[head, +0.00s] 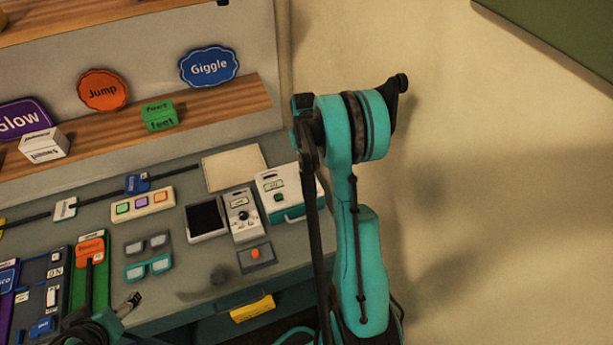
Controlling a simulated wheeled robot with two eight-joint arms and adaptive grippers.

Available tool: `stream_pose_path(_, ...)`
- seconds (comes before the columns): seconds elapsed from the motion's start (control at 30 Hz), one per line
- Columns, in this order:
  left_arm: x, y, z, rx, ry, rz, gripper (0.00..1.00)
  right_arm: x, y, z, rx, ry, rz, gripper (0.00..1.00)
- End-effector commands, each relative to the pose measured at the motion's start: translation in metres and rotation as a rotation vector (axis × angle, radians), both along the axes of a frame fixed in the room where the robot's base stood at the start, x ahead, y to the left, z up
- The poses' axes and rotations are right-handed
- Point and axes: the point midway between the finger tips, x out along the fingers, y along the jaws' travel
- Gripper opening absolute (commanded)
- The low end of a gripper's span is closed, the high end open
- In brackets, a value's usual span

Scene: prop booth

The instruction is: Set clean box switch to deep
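Two pale boxes stand at the right end of the grey desk in the head view. One is a white box (272,185) with a green control, a small label and a teal edge. Left of it is a narrower light grey box (243,226) with a dark round knob and a small label. I cannot read either label, so I cannot tell which is the clean box or how its switch is set. My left gripper (115,318) shows partly at the bottom left edge, dark and cut off, well apart from both boxes. My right gripper is out of view.
My teal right arm rises just right of the boxes. Near them are a black-screened tray (207,219), an orange-button pad (257,257), a three-button strip (143,204) and glasses (148,267). A yellow-tagged drawer (252,308) is below. A wooden shelf (215,105) is behind.

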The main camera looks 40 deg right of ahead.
Motion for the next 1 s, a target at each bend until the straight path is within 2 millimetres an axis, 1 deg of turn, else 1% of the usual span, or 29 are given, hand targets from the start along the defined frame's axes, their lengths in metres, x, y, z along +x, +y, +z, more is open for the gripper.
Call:
stream_pose_path(0.43, 0.0000, 0.0000, -0.0005, 0.000, 0.000, 0.000, 0.76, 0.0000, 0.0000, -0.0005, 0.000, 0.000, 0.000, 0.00)
stream_pose_path(1.0, 0.0000, 0.0000, -0.0077, 0.000, 0.000, 0.000, 0.76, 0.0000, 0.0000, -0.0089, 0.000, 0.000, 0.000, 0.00)
